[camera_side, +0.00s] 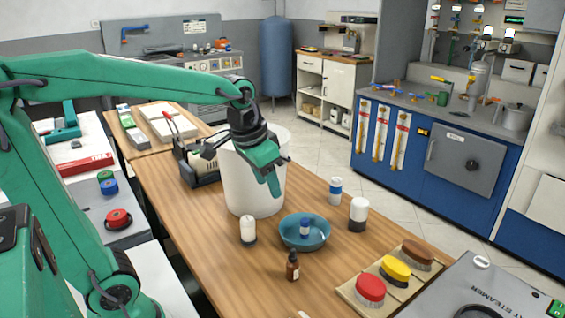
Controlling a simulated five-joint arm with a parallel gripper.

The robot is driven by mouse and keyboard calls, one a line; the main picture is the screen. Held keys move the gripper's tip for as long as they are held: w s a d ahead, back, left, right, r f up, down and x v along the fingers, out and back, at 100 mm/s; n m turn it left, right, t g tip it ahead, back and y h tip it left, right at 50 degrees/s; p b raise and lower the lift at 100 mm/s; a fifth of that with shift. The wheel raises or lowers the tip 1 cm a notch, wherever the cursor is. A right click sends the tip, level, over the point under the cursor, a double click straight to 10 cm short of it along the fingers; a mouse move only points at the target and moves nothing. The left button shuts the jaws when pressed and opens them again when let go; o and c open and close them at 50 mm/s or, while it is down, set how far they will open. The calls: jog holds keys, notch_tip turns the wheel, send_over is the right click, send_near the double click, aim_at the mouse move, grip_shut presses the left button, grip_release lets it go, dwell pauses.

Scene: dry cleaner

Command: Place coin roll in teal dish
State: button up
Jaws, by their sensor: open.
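The teal dish (287,238) sits on the wooden table. A small upright blue cylinder with a white band, which looks like the coin roll (304,229), stands inside it. My green gripper (274,186) points down above and behind the dish, in front of a white bin. It is open, with nothing seen between its jaws, and apart from the dish and the roll. The gap between its fingers is hard to see from this side.
The white bin (240,185) stands behind the dish. A white cylinder with a dark base (248,229), a brown dropper bottle (292,266), a blue-banded white bottle (335,190) and a white-and-dark jar (358,212) surround the dish. A wooden tray with brushes (347,296) lies front right.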

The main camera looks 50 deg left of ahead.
jog(key=s+d+f+t, duration=0.1)
jog(key=s+d+t, duration=0.1)
jog(key=s, duration=0.8)
jog(key=shift+s+d+f+n, duration=0.15)
jog(key=shift+s+n, duration=0.25)
